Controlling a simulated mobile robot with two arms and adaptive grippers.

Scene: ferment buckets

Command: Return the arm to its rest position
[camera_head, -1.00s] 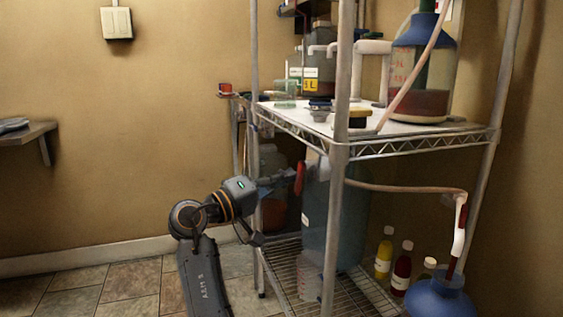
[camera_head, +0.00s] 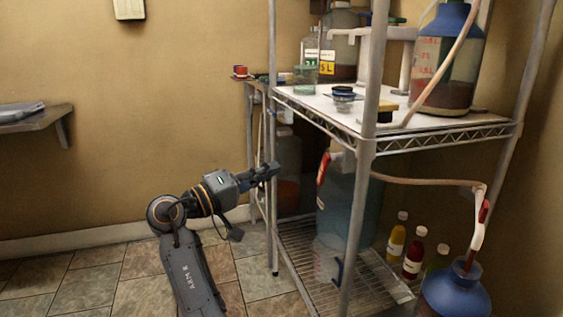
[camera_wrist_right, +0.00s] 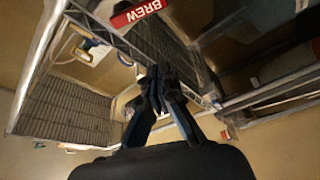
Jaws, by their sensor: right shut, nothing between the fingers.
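My right arm (camera_head: 190,265) comes up from the bottom of the head view. The fingers are shut and empty. In the right wrist view the gripper (camera_wrist_right: 160,85) shows its dark fingertips together, with the rack's wire shelf (camera_wrist_right: 70,110) behind them. My left gripper is in neither view.
The metal rack's upper shelf (camera_head: 440,132) holds jars and a large carboy (camera_head: 447,60). Below stand a large bluish container (camera_head: 350,205), bottles (camera_head: 413,262) and a blue-topped vessel (camera_head: 455,295). A wall shelf (camera_head: 40,125) is at far left. Open tiled floor lies left of the rack.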

